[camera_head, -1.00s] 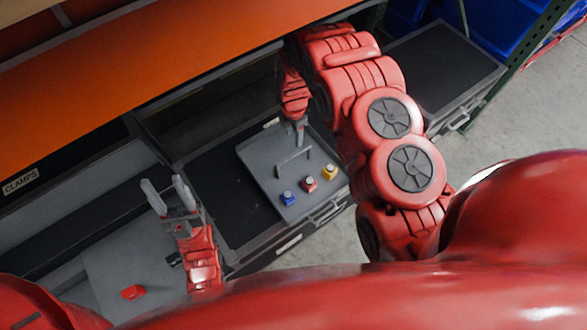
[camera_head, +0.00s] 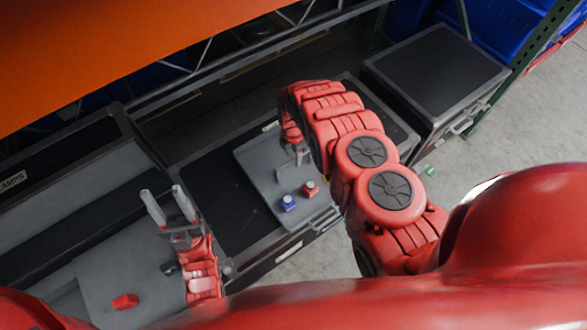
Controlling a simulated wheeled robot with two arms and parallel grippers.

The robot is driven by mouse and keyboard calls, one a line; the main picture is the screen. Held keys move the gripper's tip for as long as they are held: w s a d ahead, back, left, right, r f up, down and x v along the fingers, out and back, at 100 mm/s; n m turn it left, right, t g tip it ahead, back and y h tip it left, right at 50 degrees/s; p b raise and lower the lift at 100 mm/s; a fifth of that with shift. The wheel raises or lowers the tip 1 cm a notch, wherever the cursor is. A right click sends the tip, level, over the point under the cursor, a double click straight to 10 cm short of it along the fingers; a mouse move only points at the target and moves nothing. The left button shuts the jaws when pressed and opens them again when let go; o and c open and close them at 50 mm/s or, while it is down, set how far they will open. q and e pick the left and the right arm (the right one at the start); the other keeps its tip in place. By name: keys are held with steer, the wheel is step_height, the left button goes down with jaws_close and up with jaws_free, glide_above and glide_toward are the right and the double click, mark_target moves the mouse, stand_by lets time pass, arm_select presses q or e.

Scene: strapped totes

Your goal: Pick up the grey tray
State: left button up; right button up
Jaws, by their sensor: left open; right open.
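The grey tray (camera_head: 258,172) lies flat on a dark case top in the middle of the view. It has an upright handle, and a blue block (camera_head: 288,203) and a red block (camera_head: 310,189) stand on it. My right arm hides its right part. My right gripper (camera_head: 299,156) is open and points down at the tray's handle; I cannot tell whether the handle is between its fingers. My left gripper (camera_head: 163,203) is open and empty, left of the tray and apart from it, fingers pointing up the picture.
A grey panel with a red piece (camera_head: 125,301) is at lower left, near a bin labelled CLAMPS (camera_head: 12,181). A dark-topped case (camera_head: 438,70) stands at upper right. An orange shelf (camera_head: 110,50) overhangs the back. Bare floor (camera_head: 500,130) is at right.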

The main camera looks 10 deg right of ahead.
steer(key=shift+f, duration=1.05)
jaws_close()
stand_by(0.8)
